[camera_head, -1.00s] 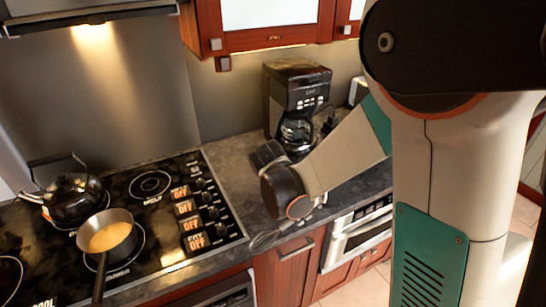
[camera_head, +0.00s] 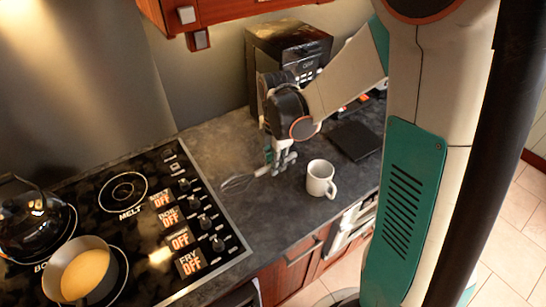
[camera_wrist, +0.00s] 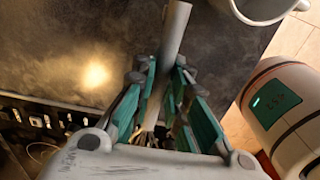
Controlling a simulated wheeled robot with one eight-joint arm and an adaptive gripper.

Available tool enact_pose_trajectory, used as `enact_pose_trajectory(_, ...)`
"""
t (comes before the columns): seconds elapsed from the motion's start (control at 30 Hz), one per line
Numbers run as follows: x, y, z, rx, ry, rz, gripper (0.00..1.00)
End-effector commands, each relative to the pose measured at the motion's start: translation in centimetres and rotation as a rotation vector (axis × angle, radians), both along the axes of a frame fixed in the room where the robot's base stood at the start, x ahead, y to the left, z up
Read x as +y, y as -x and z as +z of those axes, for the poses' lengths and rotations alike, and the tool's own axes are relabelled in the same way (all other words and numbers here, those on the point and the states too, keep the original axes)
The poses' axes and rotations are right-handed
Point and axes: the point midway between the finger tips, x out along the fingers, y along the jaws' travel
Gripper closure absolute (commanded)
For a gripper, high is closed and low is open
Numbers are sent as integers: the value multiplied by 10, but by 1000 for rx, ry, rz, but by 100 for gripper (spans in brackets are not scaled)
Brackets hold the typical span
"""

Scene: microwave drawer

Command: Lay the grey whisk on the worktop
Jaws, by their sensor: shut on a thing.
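The grey whisk (camera_head: 238,183) is in my gripper (camera_head: 280,163), low over the dark worktop (camera_head: 262,222) between the hob and a white mug. Its wire end points left toward the hob in the head view. In the wrist view the whisk's grey handle (camera_wrist: 176,35) runs between the teal-padded fingers of my gripper (camera_wrist: 160,72), which are shut on it. The wires are mostly hidden there between the fingers. I cannot tell whether the whisk touches the worktop (camera_wrist: 80,55).
The white mug (camera_head: 320,178) stands just right of the gripper, near the front edge. A black coffee maker (camera_head: 285,50) stands behind. The hob holds a pan (camera_head: 82,268) and a kettle (camera_head: 32,222). Worktop is clear in front of the whisk.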

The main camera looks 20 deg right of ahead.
Motion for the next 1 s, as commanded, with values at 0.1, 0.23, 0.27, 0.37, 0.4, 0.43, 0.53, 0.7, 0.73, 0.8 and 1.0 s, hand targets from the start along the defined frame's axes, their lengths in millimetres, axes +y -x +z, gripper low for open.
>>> enact_pose_trajectory(0.1, 0, 0, 0, 0, 1, 0, 100)
enact_pose_trajectory(0.23, 0, 0, 0, 0, 1, 0, 100)
enact_pose_trajectory(0.27, 0, 0, 0, 0, 1, 0, 100)
enact_pose_trajectory(0.37, 0, 0, -1, 1, 2, 0, 100)
enact_pose_trajectory(0.4, 0, 0, -2, 1, 2, 0, 100)
enact_pose_trajectory(0.43, 0, 0, -4, 1, 2, 0, 100)
enact_pose_trajectory(0.53, 0, 0, -10, 1, 2, 0, 100)
enact_pose_trajectory(0.7, 0, 0, -24, 1, 2, 0, 100)
enact_pose_trajectory(0.73, 0, 0, -27, 1, 2, 0, 100)
enact_pose_trajectory(0.8, 0, 0, -34, 1, 2, 0, 100)
enact_pose_trajectory(1.0, 0, 0, -52, 1, 2, 0, 100)
